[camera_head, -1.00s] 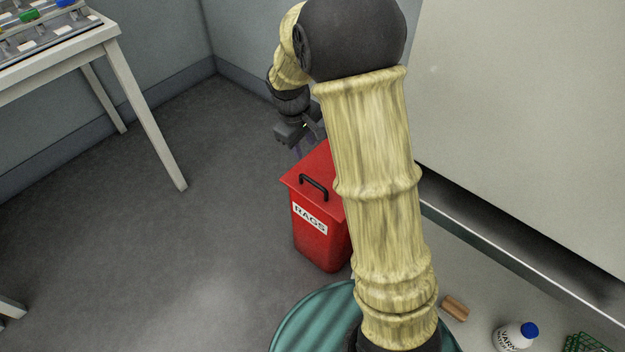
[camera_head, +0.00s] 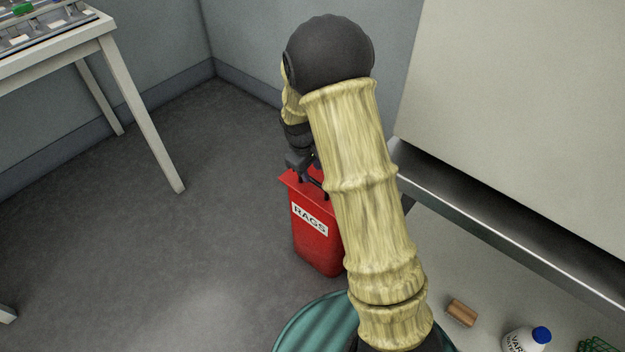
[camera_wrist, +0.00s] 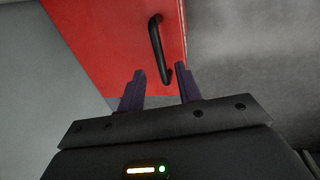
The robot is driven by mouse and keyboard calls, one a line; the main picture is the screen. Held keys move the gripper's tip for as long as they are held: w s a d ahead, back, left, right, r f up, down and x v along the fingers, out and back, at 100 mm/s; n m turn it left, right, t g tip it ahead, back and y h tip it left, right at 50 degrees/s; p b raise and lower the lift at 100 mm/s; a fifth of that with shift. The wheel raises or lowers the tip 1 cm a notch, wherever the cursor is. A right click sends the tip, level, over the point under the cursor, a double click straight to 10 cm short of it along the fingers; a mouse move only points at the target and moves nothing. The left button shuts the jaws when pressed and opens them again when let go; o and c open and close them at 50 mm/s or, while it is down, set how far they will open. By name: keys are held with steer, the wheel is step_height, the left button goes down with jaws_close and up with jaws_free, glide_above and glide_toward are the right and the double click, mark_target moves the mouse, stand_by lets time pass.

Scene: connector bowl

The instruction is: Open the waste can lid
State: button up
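The red waste can (camera_head: 318,240) labelled RAGS stands on the floor, its lid shut. The red lid (camera_wrist: 100,40) fills the upper middle of the wrist view. Its black handle (camera_wrist: 157,50) shows there, with its near end close to the gap between my fingertips. My gripper (camera_wrist: 160,82) is open, with two dark purple fingers apart and nothing between them. In the head view my gripper (camera_head: 312,172) is over the lid by the handle, and my arm hides much of the lid. I cannot tell whether the fingers touch the handle.
A white table (camera_head: 110,45) with items on it stands at the upper left. A grey ledge (camera_head: 480,215) runs along the right. A brown block (camera_head: 462,312), a white bottle with a blue cap (camera_head: 527,340) and a green rack (camera_head: 597,345) are at the lower right.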

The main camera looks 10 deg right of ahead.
mark_target(314, 180)
steer(key=f, duration=0.2)
steer(key=f+b, duration=0.1)
steer(key=f, duration=0.1)
steer(key=shift+w+d, duration=0.25)
steer(key=shift+d, duration=0.1)
jaws_close()
